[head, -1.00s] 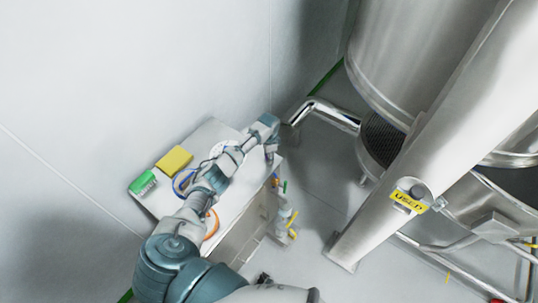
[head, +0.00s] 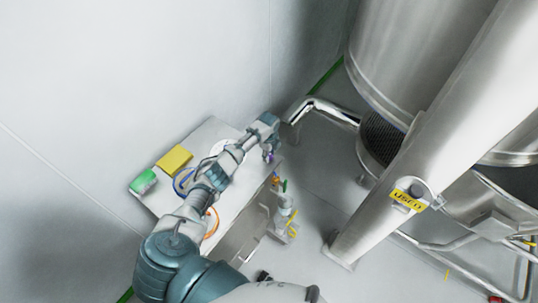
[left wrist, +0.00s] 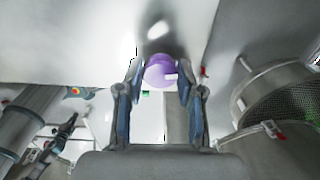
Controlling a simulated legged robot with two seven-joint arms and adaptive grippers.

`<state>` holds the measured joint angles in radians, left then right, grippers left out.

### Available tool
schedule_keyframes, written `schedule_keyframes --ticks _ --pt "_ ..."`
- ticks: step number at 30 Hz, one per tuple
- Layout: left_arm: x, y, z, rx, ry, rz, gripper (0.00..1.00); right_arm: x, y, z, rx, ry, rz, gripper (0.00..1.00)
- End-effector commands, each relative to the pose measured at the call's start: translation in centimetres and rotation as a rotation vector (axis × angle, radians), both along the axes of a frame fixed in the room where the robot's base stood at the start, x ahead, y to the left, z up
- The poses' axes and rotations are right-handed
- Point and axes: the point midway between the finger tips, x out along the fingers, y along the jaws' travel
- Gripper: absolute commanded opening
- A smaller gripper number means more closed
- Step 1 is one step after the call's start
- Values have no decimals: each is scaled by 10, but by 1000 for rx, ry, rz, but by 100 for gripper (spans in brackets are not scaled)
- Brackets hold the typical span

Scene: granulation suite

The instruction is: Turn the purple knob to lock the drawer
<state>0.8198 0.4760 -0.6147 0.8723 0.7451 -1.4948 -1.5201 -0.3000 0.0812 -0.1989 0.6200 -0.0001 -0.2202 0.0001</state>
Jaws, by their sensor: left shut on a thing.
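The purple knob (left wrist: 160,70) is round and shows between the fingertips of my left gripper (left wrist: 158,82) in the left wrist view. The gripper is shut on it, one finger on each side. A white mark shows on the knob's right side. In the head view, my left gripper (head: 269,150) is at the far right end of the cabinet top, and a small bit of the purple knob (head: 269,157) shows beside it. The drawer that the knob belongs to cannot be made out. My right gripper is not in view.
On the white cabinet (head: 212,133) lie a yellow pad (head: 174,160) and a green-and-white item (head: 143,182). Coloured fittings (head: 284,212) stand at its right side. A large steel vessel (head: 405,50) and a sloping steel leg (head: 380,205) fill the right.

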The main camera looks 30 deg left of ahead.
Motion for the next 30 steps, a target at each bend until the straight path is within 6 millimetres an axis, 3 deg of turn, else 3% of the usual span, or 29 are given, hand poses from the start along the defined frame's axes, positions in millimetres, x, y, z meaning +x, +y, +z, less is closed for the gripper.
schedule_keyframes --ticks 12,28,29,30 --pt "5 1 6 1 -16 -179 2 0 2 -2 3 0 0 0" --pt "5 1 6 2 -17 -203 2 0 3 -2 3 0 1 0" --pt "5 1 6 2 -17 -203 39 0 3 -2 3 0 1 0" --pt "5 1 6 2 -17 -203 49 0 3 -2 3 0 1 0"
